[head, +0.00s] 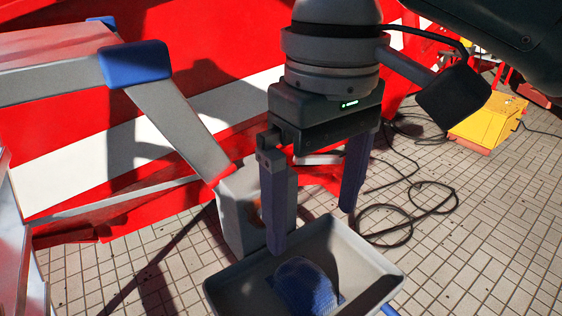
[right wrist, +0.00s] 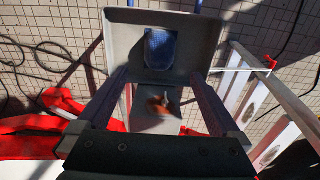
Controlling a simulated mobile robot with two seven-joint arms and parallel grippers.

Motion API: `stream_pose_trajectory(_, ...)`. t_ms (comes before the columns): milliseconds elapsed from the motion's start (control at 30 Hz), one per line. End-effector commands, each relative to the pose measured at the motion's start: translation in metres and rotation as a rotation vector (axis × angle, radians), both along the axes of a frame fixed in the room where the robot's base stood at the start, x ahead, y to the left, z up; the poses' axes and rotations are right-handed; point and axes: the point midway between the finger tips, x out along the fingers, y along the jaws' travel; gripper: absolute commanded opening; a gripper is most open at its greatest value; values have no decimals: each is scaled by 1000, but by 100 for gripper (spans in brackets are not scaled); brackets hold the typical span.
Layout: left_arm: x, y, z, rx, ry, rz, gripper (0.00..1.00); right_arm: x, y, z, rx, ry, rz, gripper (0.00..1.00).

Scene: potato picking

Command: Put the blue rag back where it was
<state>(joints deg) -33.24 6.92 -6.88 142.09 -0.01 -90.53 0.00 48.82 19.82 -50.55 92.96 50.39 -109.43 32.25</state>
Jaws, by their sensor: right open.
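The blue rag (head: 308,287) lies bunched on the floor of a shallow grey tray (head: 384,272) at the bottom of the head view. In the right wrist view the rag (right wrist: 160,48) also lies inside the tray (right wrist: 204,30), at the top. My right gripper (head: 313,230) is open and empty, its fingers pointing down above the back part of the tray. In the right wrist view its spread fingers (right wrist: 158,76) point toward the tray, with the rag beyond their tips. My left gripper is not in view.
A grey open box (head: 236,225) with something orange inside stands just behind the tray. A grey rail with a blue corner (head: 135,63) runs in from the left, before a red and white machine. Black cables (head: 410,210) and a yellow case (head: 487,120) lie on the tiled floor.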

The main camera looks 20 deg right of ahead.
Motion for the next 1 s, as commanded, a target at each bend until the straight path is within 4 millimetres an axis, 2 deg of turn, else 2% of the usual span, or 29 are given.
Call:
stream_pose_trajectory(133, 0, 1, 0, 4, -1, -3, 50, -2, 1, 1, 5, 1, 4, 100)
stream_pose_trajectory(233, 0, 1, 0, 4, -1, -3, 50, -11, 11, -10, 43, -4, 29, 100)
stream_pose_trajectory(400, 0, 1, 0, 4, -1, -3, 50, -45, 37, -41, 188, -56, 78, 100)
stream_pose_trajectory(533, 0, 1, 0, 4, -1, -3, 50, -72, 39, -58, 275, -137, 44, 100)
stream_pose_trajectory(633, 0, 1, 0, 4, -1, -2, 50, -93, 23, -68, 284, -199, -16, 100)
stream_pose_trajectory(733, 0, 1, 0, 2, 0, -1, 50, -114, -6, -75, 238, -250, -82, 100)
stream_pose_trajectory(900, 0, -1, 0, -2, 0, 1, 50, -147, -56, -78, 112, -297, -156, 100)
stream_pose_trajectory(1000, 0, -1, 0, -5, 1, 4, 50, -158, -73, -78, 60, -306, -172, 100)
